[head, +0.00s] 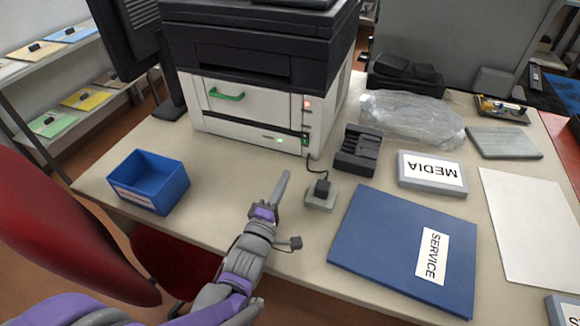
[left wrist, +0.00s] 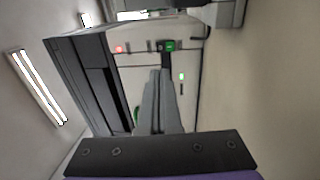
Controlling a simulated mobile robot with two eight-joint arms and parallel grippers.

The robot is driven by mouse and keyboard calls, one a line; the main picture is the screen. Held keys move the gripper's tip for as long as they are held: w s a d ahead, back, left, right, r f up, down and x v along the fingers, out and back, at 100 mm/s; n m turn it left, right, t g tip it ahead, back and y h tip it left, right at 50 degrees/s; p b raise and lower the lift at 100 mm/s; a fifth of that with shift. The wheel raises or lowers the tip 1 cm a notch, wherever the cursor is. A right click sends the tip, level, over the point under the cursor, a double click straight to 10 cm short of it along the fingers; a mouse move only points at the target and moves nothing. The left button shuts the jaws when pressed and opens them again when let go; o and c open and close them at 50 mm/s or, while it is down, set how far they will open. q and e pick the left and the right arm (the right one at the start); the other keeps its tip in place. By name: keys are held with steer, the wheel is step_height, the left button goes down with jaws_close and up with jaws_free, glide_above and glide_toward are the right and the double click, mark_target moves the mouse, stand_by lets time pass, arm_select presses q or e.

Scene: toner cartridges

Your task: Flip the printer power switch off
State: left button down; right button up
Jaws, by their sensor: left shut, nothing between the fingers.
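The black and white printer (head: 235,112) stands at the back of the table. A small green switch (head: 305,139) is at the lower right of its front, below a glowing red light (head: 307,104). In the left wrist view, the green switch (left wrist: 169,46) lies just beyond my fingertips, with the red light (left wrist: 119,48) to its left. My left gripper (head: 285,174) is shut and empty, pointing at the printer front. In the head view its tips are apart from the printer, in front of and below the switch. My right gripper is not in view.
A blue bin (head: 147,182) stands left of my left gripper. A grey block with a black plug (head: 321,194) sits close to its right, its cable running towards the printer. A black charger-like unit (head: 357,150) and a blue SERVICE folder (head: 385,245) lie further right.

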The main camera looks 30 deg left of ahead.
mark_target(304, 135)
arm_select(q)
steer(key=b+x, duration=0.1)
steer(key=x, duration=1.1)
steer(key=shift+w+b, duration=0.3)
steer(key=shift+b, duration=0.1)
steer(key=shift+r, duration=0.1)
steer(key=shift+w+a+r+p, duration=0.15)
steer(key=shift+w+r+p, duration=0.15)
steer(key=shift+r+p, duration=0.6)
steer(key=shift+f, duration=0.55)
